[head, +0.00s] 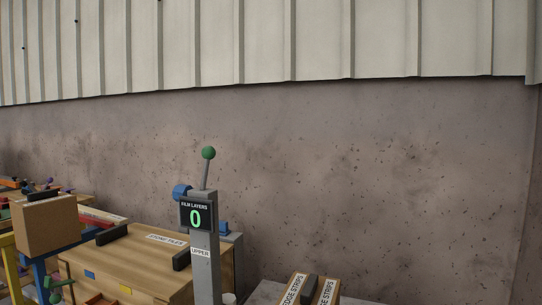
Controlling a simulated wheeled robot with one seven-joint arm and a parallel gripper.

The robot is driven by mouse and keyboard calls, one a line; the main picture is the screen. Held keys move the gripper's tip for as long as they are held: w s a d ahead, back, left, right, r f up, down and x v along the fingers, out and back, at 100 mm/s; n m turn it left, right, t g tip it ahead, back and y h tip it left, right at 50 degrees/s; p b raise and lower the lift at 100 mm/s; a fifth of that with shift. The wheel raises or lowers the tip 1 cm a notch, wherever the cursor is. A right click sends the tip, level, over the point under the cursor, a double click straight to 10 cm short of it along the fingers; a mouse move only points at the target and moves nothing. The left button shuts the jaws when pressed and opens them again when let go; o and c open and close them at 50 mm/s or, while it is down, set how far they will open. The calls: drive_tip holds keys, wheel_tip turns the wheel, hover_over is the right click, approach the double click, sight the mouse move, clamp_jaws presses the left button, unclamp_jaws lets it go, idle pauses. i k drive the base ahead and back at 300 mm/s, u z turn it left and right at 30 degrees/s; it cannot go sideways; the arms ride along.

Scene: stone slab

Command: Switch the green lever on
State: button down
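A lever with a green ball knob (208,153) rises from the top of a grey post (207,262). Its thin grey rod stands nearly upright, leaning slightly right toward the knob. The post bears a dark display (196,215) reading "FILM LAYERS" with a green 0, and a label "UPPER" below it. A blue round part (181,192) sticks out at the post's left side. Smaller green knobs (54,284) show at the lower left edge; I cannot tell what they belong to. My gripper is not in view.
A wooden crate labelled "STONE TILES" (140,244) stands behind and left of the post. A cardboard-coloured box (45,224) sits at the left. A box labelled "EDGE STRIPS" (297,288) is at the bottom, right of the post. A wall (390,180) closes the back.

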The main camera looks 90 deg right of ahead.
sight(208, 152)
drive_tip(key=u, duration=0.05)
drive_tip(key=k, duration=0.45)
drive_tip(key=z, duration=1.2)
